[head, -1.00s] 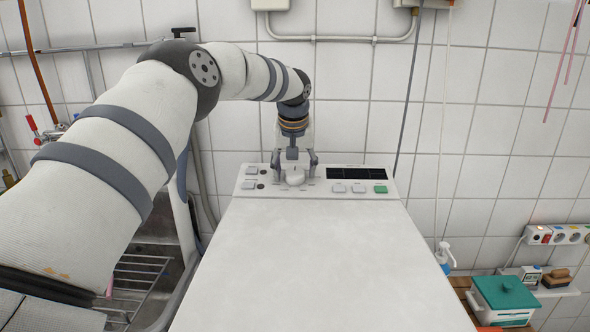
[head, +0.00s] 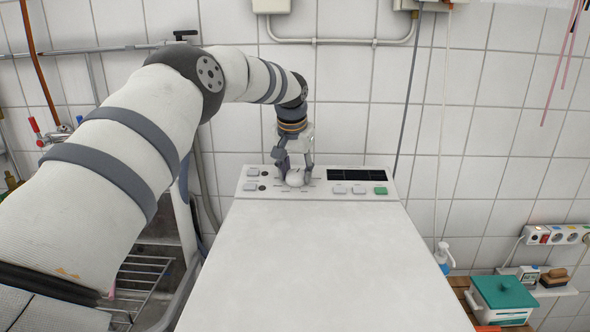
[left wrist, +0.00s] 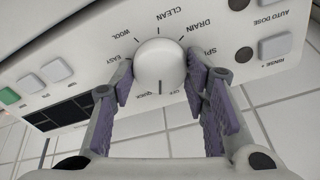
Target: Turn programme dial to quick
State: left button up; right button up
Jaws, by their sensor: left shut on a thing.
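The programme dial (head: 295,178) is a round white knob on the sloping control panel (head: 318,188) of a white machine. My left gripper (head: 292,177) comes down from above and is shut on the dial, one finger on each side. In the left wrist view the dial (left wrist: 160,65) sits between the purple-padded fingers (left wrist: 160,80). A short dark mark shows at its lower edge, close to the word QUICK and to a short label beside it. My right gripper is not in view.
A dark display (head: 356,174), two pale buttons and a green button (head: 381,190) lie right of the dial. More buttons (head: 250,186) lie left. The wide machine top (head: 310,260) is clear. A tiled wall (head: 345,115) stands close behind.

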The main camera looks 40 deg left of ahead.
pick_arm(q)
jog(key=shift+f+m, duration=0.1)
jog(key=shift+m, duration=1.8)
jog(key=o, duration=1.1)
jog(key=v, duration=1.2)
jog(key=shift+a, duration=0.2)
